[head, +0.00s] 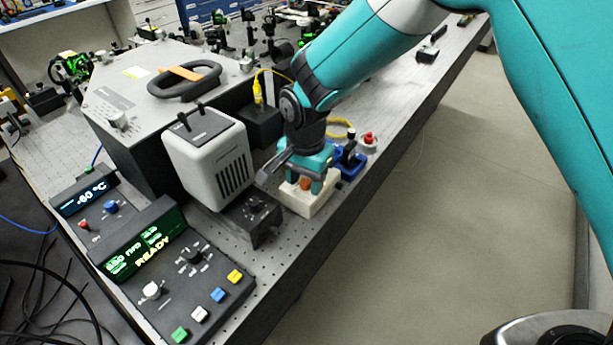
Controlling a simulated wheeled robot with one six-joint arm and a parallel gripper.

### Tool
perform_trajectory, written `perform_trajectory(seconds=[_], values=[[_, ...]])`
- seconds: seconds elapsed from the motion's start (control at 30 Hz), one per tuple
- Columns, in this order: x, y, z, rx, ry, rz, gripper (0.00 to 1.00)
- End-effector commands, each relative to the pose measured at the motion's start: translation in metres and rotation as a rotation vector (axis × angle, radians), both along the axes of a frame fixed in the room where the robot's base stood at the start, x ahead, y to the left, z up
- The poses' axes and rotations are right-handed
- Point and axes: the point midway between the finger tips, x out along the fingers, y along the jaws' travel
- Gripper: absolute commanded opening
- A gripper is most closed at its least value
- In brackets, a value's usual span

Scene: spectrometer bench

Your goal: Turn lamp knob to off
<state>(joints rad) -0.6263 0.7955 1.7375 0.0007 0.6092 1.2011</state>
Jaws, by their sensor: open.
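The pale lamp housing (208,160) with dark side vents stands on the bench left of my gripper. In front of it sits a dark box (266,236) with a black knob (255,206) on its top; this looks like the lamp knob, but its label and pointer are too small to read. My gripper (304,184) is open, with teal fingers pointing down over a cream block (308,205), right of the knob and apart from it. An orange-brown piece shows between the fingers; I cannot tell whether they touch it.
A control panel (215,270) with lit display, knobs and coloured buttons lies front left. A grey instrument (120,85) with an orange-striped handle stands behind the lamp. A blue holder (350,160) and a red-topped part (369,140) sit right of my gripper. Open floor lies right.

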Motion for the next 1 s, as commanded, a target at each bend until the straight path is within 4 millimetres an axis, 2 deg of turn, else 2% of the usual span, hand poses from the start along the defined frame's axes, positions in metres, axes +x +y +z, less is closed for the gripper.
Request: perform_trajectory(seconds=[0.03, 0.07, 0.2, 0.27, 0.67, 1.0], values=[[0.0, 0.0002, 0.0001, 0.0, 0.0, 0.0, 0.48], [0.0, 0.0002, 0.0001, 0.0, 0.0, 0.0, 0.43], [-0.0001, 0.0003, 0.0003, 0.0, 0.0, 0.0, 0.11], [0.0, 0.0001, 0.0003, 0.0, 0.0, 0.0, 0.0], [-0.0001, -0.0004, 0.0002, 0.0, 0.001, 0.058, 0.0], [-0.0001, -0.0004, 0.0, 0.0, 0.002, 0.306, 0.0]])
